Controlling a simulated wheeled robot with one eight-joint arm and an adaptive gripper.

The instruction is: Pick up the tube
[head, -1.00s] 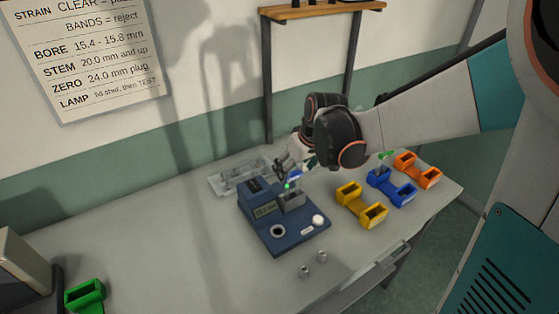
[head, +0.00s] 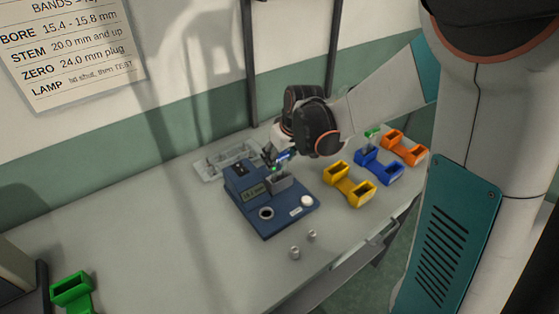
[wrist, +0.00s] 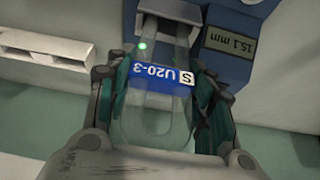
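The clear tube with a blue label reading U20-3 and S (wrist: 155,72) lies between my fingers in the wrist view. Its rounded end is near my palm; its other end reaches to the grey block on the blue gauge (head: 268,203). I cannot tell whether that end is inside the block or just clear of it. My gripper (wrist: 158,85) has its teal pads against both sides of the tube. In the head view my gripper (head: 279,156) is over the back of the gauge, where the blue label shows tilted. The gauge display (wrist: 232,40) reads 15.1 mm.
A yellow holder (head: 348,187), a blue holder (head: 378,166) with a green-topped piece, and an orange holder (head: 404,147) stand right of the gauge. A grey tray (head: 225,160) lies behind it. Two small metal plugs (head: 295,252) stand in front. A green holder (head: 72,290) is at left.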

